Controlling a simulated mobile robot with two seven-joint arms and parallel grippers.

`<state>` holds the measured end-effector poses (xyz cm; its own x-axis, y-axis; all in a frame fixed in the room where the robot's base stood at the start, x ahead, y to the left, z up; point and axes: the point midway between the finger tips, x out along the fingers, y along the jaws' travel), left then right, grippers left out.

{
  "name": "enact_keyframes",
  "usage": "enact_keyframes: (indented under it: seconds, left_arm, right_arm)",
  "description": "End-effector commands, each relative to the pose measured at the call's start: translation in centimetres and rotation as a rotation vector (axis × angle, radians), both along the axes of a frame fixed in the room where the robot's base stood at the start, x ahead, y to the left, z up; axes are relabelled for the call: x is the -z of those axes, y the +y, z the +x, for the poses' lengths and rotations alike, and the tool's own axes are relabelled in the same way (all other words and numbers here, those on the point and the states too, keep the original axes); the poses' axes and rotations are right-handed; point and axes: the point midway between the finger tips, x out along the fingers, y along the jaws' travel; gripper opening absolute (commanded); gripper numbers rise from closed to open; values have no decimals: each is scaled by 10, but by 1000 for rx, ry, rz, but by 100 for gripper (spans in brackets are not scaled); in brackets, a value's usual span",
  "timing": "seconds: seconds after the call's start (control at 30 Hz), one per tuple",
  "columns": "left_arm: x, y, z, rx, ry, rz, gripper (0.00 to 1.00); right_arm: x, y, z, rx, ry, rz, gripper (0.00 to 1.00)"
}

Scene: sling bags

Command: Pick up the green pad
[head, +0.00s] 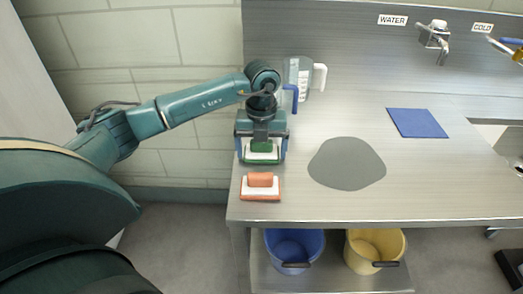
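The green pad (262,146) has a green grip block on top, a white layer and a green underside. It is at the left end of the steel counter (350,211). My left gripper (262,150) points down over it, with its fingers wide apart on the left and right of the pad. The fingers stand clear of the green grip block, and it looks open. Whether the fingers touch the pad's sides I cannot tell. The gripper body hides the pad's far part. My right gripper is not in view.
An orange pad (261,181) lies just in front of the green one. Measuring jugs (302,75) stand behind my gripper, one with a blue handle. A grey patch (346,164) and blue cloth (418,123) lie to the right. Blue (294,246) and yellow (374,246) buckets sit below.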

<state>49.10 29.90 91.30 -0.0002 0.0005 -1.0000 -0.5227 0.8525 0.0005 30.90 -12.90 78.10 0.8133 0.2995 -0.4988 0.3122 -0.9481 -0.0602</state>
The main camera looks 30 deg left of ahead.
Motion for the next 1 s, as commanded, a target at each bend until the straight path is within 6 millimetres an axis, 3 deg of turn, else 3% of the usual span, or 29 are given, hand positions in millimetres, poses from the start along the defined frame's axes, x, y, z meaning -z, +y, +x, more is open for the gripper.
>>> enact_keyframes:
  seconds: [0.33, 0.63, 1.0]
  left_arm:
    - [0, 0, 0, 0, -1, -1, 59]
    - [-6, 0, 1, 0, -3, -2, 58]
    - [-74, 0, 1, 0, -6, -1, 58]
  right_arm:
    - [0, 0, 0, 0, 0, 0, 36]
    - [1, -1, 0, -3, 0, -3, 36]
    - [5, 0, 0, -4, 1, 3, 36]
